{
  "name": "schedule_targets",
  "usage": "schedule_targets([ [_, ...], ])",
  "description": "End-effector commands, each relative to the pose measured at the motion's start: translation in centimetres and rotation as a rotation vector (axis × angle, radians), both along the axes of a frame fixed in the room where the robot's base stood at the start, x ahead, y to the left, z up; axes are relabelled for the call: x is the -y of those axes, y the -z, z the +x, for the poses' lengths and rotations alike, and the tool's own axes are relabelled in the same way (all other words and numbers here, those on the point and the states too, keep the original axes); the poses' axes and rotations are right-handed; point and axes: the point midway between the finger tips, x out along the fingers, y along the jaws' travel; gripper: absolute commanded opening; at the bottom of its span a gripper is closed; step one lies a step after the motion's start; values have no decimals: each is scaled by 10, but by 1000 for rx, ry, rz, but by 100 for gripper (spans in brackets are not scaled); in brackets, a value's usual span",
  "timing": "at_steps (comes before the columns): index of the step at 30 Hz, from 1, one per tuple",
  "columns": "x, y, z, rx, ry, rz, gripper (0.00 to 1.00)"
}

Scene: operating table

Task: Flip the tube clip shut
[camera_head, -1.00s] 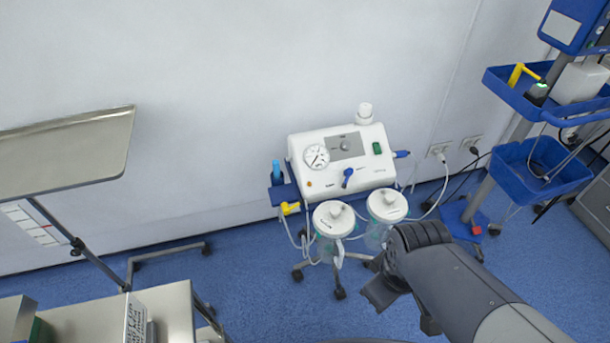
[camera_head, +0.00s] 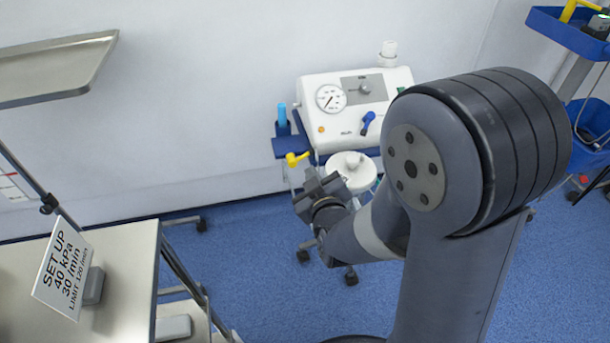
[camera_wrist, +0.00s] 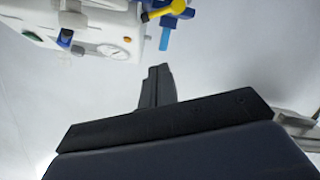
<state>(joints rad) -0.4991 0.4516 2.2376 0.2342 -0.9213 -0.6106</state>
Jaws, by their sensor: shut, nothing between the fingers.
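The yellow part that looks like the tube clip (camera_head: 297,158) is at the left side of the white suction unit (camera_head: 345,105), below a blue holder (camera_head: 283,128). It also shows at the top edge of the wrist view (camera_wrist: 168,9), among blue parts. I cannot tell how far open it is. My gripper (camera_head: 309,190) is just below it in the head view, with its fingers closed together and empty. In the wrist view the dark fingers (camera_wrist: 157,80) point toward the clip with a visible gap. My arm hides part of the unit and the right jar.
A white-lidded jar (camera_head: 350,170) stands right beside my gripper. A cart (camera_head: 125,285) with a "SET UP 40 kPa" sign (camera_head: 65,268) is at lower left, below a metal tray (camera_head: 60,65). Blue bins (camera_head: 590,130) stand at right. Open blue floor (camera_head: 260,255) lies between.

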Motion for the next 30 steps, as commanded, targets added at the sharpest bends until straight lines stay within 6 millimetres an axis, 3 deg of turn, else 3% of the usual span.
schedule_targets([
  [1,-5,17,2,37,-1,8,0],
  [3,-9,20,4,89,2,21,0],
  [13,-17,17,18,164,9,38,0],
  [28,-44,22,105,163,9,37,0],
  [30,-36,38,107,157,11,35,0],
])
